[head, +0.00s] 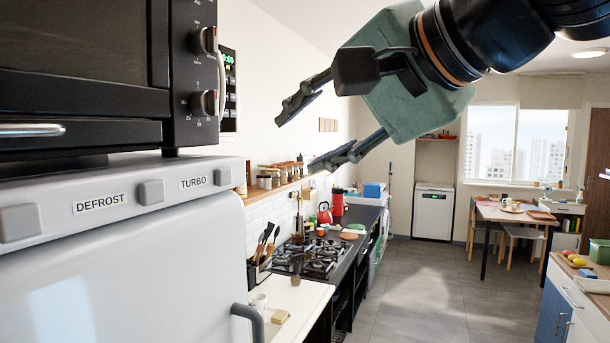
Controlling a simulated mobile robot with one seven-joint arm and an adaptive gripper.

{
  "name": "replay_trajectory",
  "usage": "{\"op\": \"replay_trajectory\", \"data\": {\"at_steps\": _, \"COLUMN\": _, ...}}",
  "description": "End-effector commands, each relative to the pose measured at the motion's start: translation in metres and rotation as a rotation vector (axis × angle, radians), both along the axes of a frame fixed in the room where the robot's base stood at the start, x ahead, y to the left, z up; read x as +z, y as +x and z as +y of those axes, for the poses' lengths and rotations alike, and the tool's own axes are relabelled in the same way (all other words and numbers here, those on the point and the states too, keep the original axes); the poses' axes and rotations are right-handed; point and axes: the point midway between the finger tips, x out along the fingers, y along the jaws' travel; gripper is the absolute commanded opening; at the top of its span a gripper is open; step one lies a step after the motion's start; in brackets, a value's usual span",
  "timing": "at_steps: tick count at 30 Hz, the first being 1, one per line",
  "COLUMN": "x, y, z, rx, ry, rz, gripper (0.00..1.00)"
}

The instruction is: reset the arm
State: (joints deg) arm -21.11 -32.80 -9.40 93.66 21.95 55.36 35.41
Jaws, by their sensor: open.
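My gripper (299,136) is in the upper middle of the head view, at the end of my arm that comes in from the top right. Its two dark fingers are spread apart and point left. Nothing is between them. The gripper hangs in free air in front of the kitchen. The fingertips are apart in the picture from the black oven (85,75) and the fridge (130,240) at the left.
The gas hob (312,258) lies on the counter beyond the fridge, with a red kettle (324,214) behind it. A shelf with jars (265,181) runs along the left wall. A table (512,215) stands at the right back. The grey floor (415,290) is clear.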

Motion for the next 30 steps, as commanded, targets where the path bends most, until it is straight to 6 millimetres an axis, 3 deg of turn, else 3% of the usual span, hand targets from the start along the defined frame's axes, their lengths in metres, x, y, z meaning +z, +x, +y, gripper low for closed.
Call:
{"op": "replay_trajectory", "data": {"at_steps": 1, "x": -0.035, "y": 0.003, "z": -0.009, "rx": -0.014, "ry": -0.077, "rz": 0.022, "gripper": 0.41}}
{"op": "replay_trajectory", "data": {"at_steps": 7, "x": -0.170, "y": -0.001, "z": -0.046, "rx": -0.012, "ry": -0.402, "rz": 0.112, "gripper": 0.41}}
{"op": "replay_trajectory", "data": {"at_steps": 12, "x": -0.281, "y": -0.027, "z": -0.083, "rx": 0.043, "ry": -0.664, "rz": 0.214, "gripper": 0.41}}
{"op": "replay_trajectory", "data": {"at_steps": 15, "x": -0.333, "y": -0.048, "z": -0.102, "rx": 0.087, "ry": -0.786, "rz": 0.270, "gripper": 0.41}}
{"op": "replay_trajectory", "data": {"at_steps": 18, "x": -0.370, "y": -0.066, "z": -0.116, "rx": 0.130, "ry": -0.874, "rz": 0.315, "gripper": 0.41}}
{"op": "replay_trajectory", "data": {"at_steps": 21, "x": -0.392, "y": -0.078, "z": -0.125, "rx": 0.161, "ry": -0.925, "rz": 0.341, "gripper": 0.41}}
{"op": "replay_trajectory", "data": {"at_steps": 30, "x": -0.402, "y": -0.083, "z": -0.129, "rx": 0.176, "ry": -0.950, "rz": 0.354, "gripper": 0.41}}
